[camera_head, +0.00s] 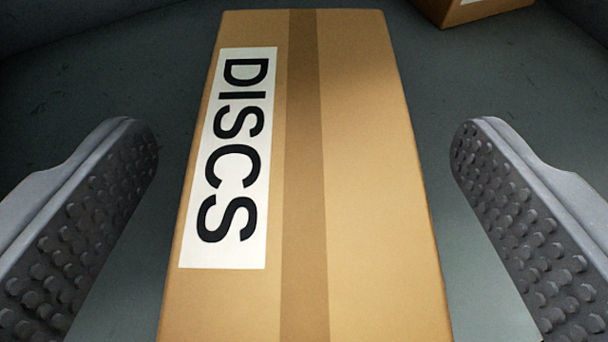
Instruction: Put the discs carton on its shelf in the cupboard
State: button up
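The discs carton (365,170) is a long brown cardboard box with a darker tape strip down its middle. A white label reading DISCS is on the left part of its upper face, turned sideways. The carton lies between the two fingers of my gripper (303,150). The fingers are grey with studded pads, one on each side. A gap shows between each finger and the carton, so my gripper is open around it and not touching it. The near end of the carton runs out of the bottom of the picture. No cupboard or shelf can be made out for certain.
Part of another brown carton (470,10) with a white label shows at the top right, beyond the discs carton. The dark grey-green surface (120,70) is bare to the left. A raised edge or wall runs along the top left and top right corners.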

jog(key=b+v, duration=0.2)
jog(key=v, duration=1)
jog(key=shift+b, duration=0.4)
jog(key=s+d+r, duration=0.1)
jog(key=s+r, duration=0.3)
jog(key=r, duration=0.5)
jog(key=s+d+r+t+y, duration=0.1)
jog(key=s+r, duration=0.3)
jog(key=r, duration=0.5)
jog(key=s+d+r+n+t, duration=0.1)
jog(key=s+r, duration=0.4)
jog(key=r, duration=0.4)
jog(key=shift+f, duration=0.15)
